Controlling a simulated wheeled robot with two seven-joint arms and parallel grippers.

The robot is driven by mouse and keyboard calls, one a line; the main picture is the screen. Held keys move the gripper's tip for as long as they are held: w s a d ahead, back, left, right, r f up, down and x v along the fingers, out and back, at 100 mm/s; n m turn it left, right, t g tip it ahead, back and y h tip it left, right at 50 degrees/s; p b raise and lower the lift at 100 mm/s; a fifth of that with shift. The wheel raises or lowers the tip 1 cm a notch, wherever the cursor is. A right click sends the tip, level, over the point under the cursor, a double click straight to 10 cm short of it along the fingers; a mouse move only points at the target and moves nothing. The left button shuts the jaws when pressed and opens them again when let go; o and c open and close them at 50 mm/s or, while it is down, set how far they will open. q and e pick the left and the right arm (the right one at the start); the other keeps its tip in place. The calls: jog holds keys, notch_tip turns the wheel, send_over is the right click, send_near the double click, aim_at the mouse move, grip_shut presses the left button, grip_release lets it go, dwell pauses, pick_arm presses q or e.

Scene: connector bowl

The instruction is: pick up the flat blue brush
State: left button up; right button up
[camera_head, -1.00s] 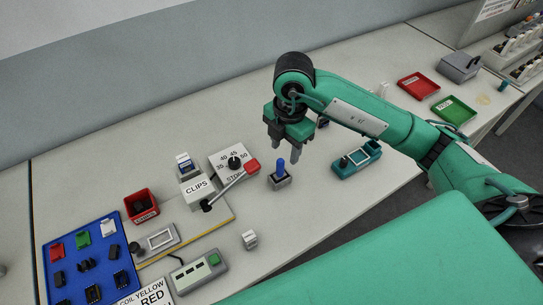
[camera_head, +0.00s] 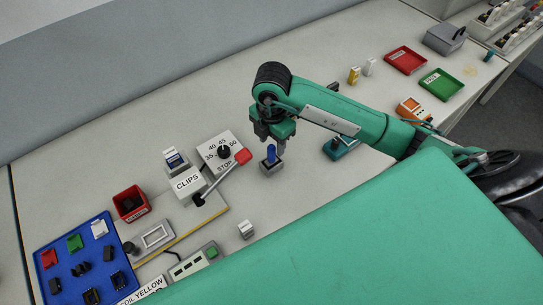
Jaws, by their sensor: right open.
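A small upright blue piece (camera_head: 270,154), which looks like the blue brush, stands in a grey block holder (camera_head: 272,168) on the bench. I cannot tell from here whether it is flat. My right gripper (camera_head: 271,145) points down just above it, open, with its fingertips close to either side of the blue top. I cannot tell whether they touch it. My left gripper is not in view.
A small white block (camera_head: 246,229) sits in front.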

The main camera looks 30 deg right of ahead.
aim_at(272, 146)
jog(key=shift+f, duration=0.3)
notch_tip(272, 146, down, 4)
jog(key=shift+r+p, duration=0.15)
jog(key=shift+p, duration=0.85)
jog(key=shift+f, duration=0.5)
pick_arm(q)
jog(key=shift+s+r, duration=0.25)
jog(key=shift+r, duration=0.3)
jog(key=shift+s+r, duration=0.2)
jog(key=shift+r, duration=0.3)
pick_arm(e)
grip_shut()
